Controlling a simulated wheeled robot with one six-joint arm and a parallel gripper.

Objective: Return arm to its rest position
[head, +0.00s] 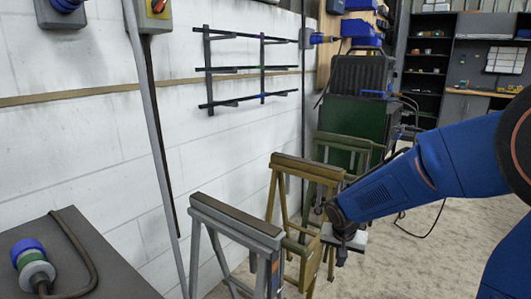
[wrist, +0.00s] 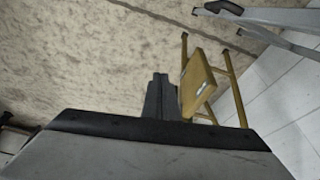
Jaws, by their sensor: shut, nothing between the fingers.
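My blue arm reaches in from the right side of the head view. My gripper (head: 342,256) is at its end, pointing down beside the sawhorses, over the floor. In the wrist view my gripper (wrist: 160,80) shows as dark fingers close together, shut with nothing between them. A yellow sawhorse (wrist: 198,80) appears just right of the fingers in the wrist view. I cannot tell how far the fingers are from it.
A grey sawhorse (head: 235,224) and yellow sawhorses (head: 305,168) stand along the white wall (head: 120,130). A dark table (head: 70,262) with a blue plug (head: 30,258) is at lower left. A green machine (head: 350,115) stands behind. Floor (head: 400,265) below my arm looks open.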

